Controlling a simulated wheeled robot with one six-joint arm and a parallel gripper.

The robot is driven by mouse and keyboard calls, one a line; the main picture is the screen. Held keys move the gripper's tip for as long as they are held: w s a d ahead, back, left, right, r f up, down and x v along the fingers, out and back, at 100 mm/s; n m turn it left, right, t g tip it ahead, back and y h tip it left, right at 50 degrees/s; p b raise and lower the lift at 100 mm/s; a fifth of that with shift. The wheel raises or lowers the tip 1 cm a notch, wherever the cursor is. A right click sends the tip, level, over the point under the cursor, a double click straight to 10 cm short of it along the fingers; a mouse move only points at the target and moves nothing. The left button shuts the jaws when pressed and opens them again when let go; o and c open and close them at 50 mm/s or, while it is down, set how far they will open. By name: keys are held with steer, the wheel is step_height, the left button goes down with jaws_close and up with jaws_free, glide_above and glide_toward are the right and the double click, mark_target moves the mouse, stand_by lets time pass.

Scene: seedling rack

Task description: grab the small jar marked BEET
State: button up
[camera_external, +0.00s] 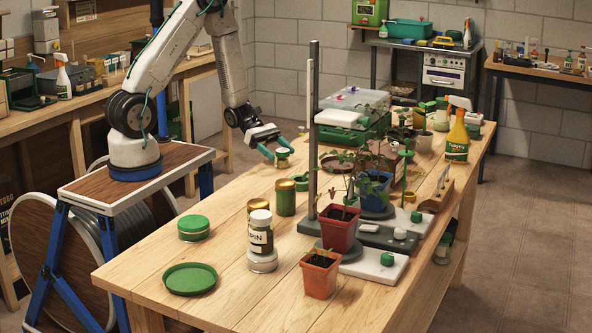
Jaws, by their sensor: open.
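My gripper (275,146) has green fingers and reaches down over the far left part of the wooden table. It is open, with its fingertips close around or just above a small jar (283,158) with a pale lid. I cannot tell whether they touch it. No label reading BEET is legible on this jar or any other. A jar with a white label ending in "PIN" (260,238) stands nearer the front on a silver-lidded tin. A green jar with a gold lid (286,198) stands behind it.
A terracotta pot (320,277) stands in front. A green round lid (190,278) and a green tin (193,228) lie at left. A yellow spray bottle (457,137) stands far right.

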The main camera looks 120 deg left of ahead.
mark_target(287, 157)
steer(key=x, duration=0.4)
steer(key=shift+w+r, duration=0.1)
steer(key=shift+w, duration=0.05)
steer(key=c, duration=1.1)
steer(key=shift+r, duration=0.2)
